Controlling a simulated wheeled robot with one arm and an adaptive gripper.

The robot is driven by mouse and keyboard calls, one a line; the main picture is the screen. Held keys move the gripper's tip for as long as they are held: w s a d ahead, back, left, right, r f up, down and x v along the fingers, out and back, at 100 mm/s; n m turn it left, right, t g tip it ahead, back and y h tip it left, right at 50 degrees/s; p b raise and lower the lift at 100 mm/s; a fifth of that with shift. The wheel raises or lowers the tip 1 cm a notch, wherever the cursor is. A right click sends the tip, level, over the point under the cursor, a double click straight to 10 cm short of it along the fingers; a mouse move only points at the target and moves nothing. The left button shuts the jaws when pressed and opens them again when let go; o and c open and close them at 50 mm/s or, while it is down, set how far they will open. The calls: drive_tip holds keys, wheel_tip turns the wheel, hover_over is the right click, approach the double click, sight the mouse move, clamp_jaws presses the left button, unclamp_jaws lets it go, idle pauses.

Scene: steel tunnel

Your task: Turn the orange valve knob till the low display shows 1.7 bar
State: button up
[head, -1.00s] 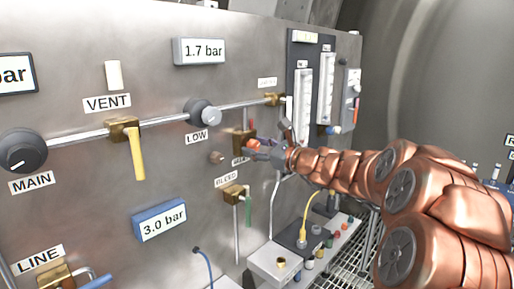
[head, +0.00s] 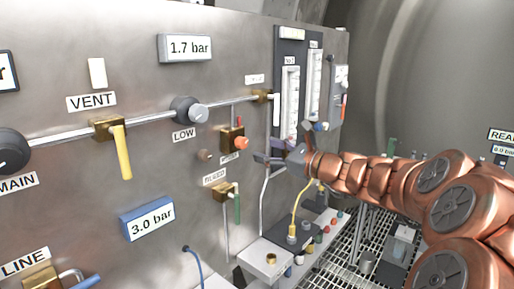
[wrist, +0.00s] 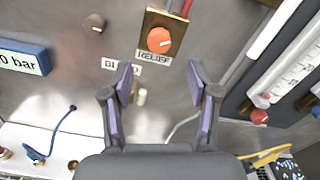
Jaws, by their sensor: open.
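The orange valve knob (head: 241,143) sits on a brass block on the steel panel, and it also shows in the wrist view (wrist: 159,40) above a RELIEF label. The display (head: 189,47) above the LOW knob (head: 188,110) reads 1.7 bar. My gripper (head: 262,160) is open and empty, to the right of and a little below the orange knob, apart from it. In the wrist view its fingers (wrist: 162,82) stand apart below the knob, with the partly hidden BLEED label behind them.
A blue-framed display (head: 147,219) reads 3.0 bar. A yellow VENT handle (head: 122,152) and a green BLEED handle (head: 237,208) stick out from the panel. Flow tubes (head: 290,100) stand at the right, and a white shelf box (head: 268,262) with fittings lies below.

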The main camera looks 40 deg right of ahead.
drive_tip(key=shift+v, duration=1.85)
drive_tip(key=a+f+n+g+y, duration=0.2)
drive_tip(key=a+f+n+g, duration=0.15)
drive_tip(key=a, duration=0.55)
drive_tip(key=a+f+n+g+y, duration=0.3)
drive_tip(key=a+f+n, duration=0.15)
drive_tip(key=a, duration=0.55)
drive_tip(key=s+a+f+n+g, duration=0.3)
drive_tip(key=a+f+n, duration=0.1)
drive_tip(key=a, duration=0.2)
drive_tip(key=s+a+f+n+g, duration=0.3)
drive_tip(key=s+a+f+n, duration=0.1)
drive_tip(key=a, duration=0.2)
drive_tip(key=s+a+f+n+g+h, duration=0.2)
drive_tip(key=s+f+n+g+h, duration=0.35)
drive_tip(key=s, duration=0.45)
drive_tip(key=s+d+f+n+g+h, duration=0.1)
drive_tip(key=s+d+f+n+h, duration=0.2)
drive_tip(key=s+d+n, duration=0.3)
drive_tip(key=s+f+n, duration=0.1)
drive_tip(key=s+n, duration=0.1)
drive_tip(key=s, duration=0.1)
drive_tip(key=shift+p, duration=0.4)
